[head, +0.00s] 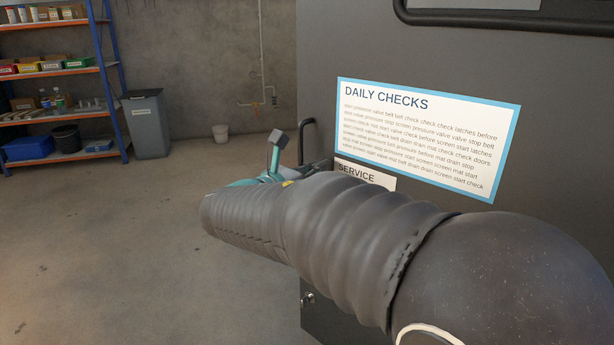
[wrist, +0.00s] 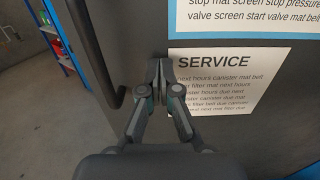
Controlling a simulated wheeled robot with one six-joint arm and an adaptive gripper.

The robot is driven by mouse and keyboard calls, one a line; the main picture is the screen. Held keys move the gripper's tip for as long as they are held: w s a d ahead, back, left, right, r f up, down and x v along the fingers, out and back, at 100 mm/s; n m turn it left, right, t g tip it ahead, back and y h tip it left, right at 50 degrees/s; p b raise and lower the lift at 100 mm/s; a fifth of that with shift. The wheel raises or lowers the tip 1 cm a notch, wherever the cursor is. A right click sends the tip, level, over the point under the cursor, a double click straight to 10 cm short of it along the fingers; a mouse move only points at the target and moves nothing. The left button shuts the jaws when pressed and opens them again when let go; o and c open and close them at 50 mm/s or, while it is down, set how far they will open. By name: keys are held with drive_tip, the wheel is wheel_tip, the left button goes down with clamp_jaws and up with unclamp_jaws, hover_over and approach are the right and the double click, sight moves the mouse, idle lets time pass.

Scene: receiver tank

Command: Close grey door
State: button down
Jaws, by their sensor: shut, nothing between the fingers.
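The grey door (head: 420,45) fills the right of the head view, with a "Daily checks" sign and a "Service" label on its face. Its dark bar handle (head: 307,135) stands near its left edge. In the wrist view the door (wrist: 140,30) takes up most of the picture, and the handle (wrist: 107,50) runs along the left. My gripper (wrist: 158,64) is shut and empty, in front of the door face between the handle and the Service label. I cannot tell whether the fingertips touch the door.
A blue and orange shelf (head: 60,68) with bins stands at the back left. A small lock (head: 309,298) shows low on the door. The floor (head: 130,250) at left is clear.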

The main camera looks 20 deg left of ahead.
drive_tip(key=shift+w+d, duration=0.2)
drive_tip(key=shift+w, duration=0.25)
drive_tip(key=shift+w+d, duration=0.1)
